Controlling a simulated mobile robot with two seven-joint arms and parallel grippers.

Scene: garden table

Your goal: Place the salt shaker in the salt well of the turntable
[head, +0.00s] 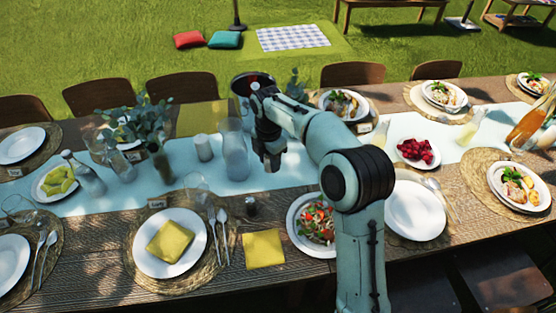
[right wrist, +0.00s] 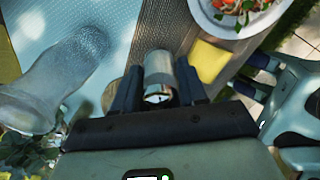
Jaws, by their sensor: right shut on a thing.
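My right gripper (head: 272,160) points down above the front edge of the pale table runner, beside a glass carafe (head: 235,165). In the right wrist view its fingers (right wrist: 158,92) are shut on a small clear and silvery shaker (right wrist: 158,72), which I take to be the salt shaker. In the head view the held shaker is not clearly visible. A second small shaker with a dark body (head: 250,208) stands on the table near the yellow napkin. I cannot make out the turntable or its salt well for certain.
A folded yellow napkin (head: 264,249) and a salad plate (head: 306,236) lie at the front. A white candle (head: 204,148) and the carafe stand left of my gripper. Place settings crowd the table.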

